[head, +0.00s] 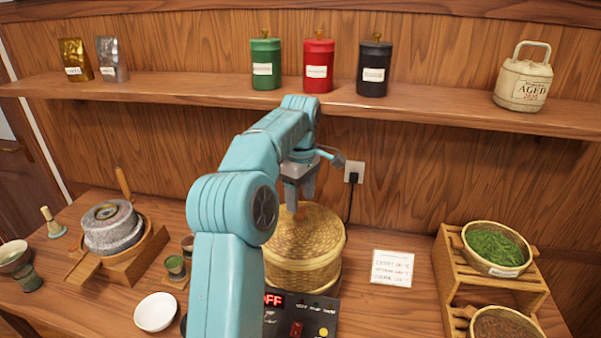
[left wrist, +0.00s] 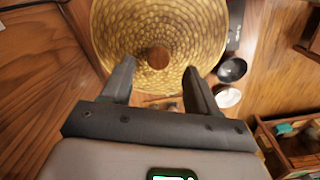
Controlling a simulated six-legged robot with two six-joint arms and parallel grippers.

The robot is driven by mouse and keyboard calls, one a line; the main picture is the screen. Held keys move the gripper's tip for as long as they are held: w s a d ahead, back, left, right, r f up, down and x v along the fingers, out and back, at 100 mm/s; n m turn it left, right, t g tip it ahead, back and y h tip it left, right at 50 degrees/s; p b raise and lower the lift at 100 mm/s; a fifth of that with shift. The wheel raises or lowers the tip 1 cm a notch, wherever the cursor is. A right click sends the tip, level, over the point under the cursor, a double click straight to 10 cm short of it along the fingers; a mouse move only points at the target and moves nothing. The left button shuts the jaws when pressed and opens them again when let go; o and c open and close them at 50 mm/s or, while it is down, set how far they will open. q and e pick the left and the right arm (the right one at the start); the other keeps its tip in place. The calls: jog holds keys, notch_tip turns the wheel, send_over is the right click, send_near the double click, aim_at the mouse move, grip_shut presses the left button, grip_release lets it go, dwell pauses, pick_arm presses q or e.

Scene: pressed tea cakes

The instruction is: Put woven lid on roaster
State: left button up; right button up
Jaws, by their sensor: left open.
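The round woven lid (head: 318,231), golden with a brown wooden knob, sits on top of the roaster (head: 318,278) and looks level. The roaster's black control panel (head: 318,313) shows a red "OFF" display. My left gripper (head: 299,198) is open, pointing down just above the lid's knob. In the left wrist view the lid (left wrist: 195,35) fills the upper middle, and its knob (left wrist: 158,58) appears between and slightly beyond the open fingertips. Nothing is held. My left arm hides the left part of the lid and roaster. My right gripper is not in view.
A shelf (head: 200,86) with several canisters runs behind the arm. A stone mill (head: 112,228) and white bowl (head: 155,312) are left of the roaster. A note card (head: 392,268) and wooden rack (head: 450,270) with baskets are right. A cord runs to the wall outlet (head: 354,171).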

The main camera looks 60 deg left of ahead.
aim_at(301, 210)
pick_arm(q)
notch_tip(301, 210, up, 8)
jog(key=p, duration=0.2)
jog(key=shift+r, duration=0.2)
jog(key=shift+w, duration=0.1)
jog(key=shift+d, duration=0.1)
